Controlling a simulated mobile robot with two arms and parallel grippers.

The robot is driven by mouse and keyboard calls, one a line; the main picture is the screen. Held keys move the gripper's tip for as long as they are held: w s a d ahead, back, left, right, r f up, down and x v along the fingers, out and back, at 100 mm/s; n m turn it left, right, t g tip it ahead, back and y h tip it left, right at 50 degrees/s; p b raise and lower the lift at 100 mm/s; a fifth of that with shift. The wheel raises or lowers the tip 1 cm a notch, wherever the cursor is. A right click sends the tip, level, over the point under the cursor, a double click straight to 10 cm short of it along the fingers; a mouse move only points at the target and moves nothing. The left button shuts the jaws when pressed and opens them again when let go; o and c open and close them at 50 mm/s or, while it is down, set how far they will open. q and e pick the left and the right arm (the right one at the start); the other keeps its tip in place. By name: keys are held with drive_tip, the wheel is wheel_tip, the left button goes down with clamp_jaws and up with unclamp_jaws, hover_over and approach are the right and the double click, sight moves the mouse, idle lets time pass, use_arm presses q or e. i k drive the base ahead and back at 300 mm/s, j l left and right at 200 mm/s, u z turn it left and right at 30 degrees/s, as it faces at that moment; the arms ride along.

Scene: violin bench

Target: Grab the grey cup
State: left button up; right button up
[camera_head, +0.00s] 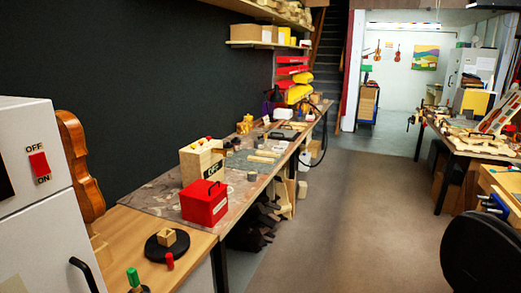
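A small grey cylinder (251,176) stands on the long workbench (232,190), just right of the wooden box and behind the red box. It may be the grey cup, but it is too small to tell. Neither of my grippers is in view.
A red box (204,202) and a wooden box (201,162) stand near the bench's front part. A black disc (155,248) with a small wooden block is nearer. A white cabinet (45,215) is at left, a black chair (482,255) at right. The floor (345,215) between the benches is clear.

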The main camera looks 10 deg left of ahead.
sight(252, 176)
drive_tip(key=i+l+u, duration=0.15)
drive_tip(key=i, duration=0.4)
drive_tip(key=i+l+u, duration=0.15)
drive_tip(key=i, duration=0.4)
drive_tip(key=i+l+u, duration=0.1)
drive_tip(key=i, duration=0.4)
drive_tip(key=i+l+u, duration=0.15)
drive_tip(key=i+l, duration=0.25)
drive_tip(key=i, duration=0.15)
drive_tip(key=i+l+u, duration=0.15)
drive_tip(key=i+l, duration=0.15)
drive_tip(key=i, duration=0.2)
drive_tip(key=k+u, duration=0.15)
drive_tip(key=u, duration=0.25)
drive_tip(key=k+j+u, duration=0.1)
drive_tip(key=u, duration=0.3)
drive_tip(key=k+j+u, duration=0.1)
drive_tip(key=u, duration=0.35)
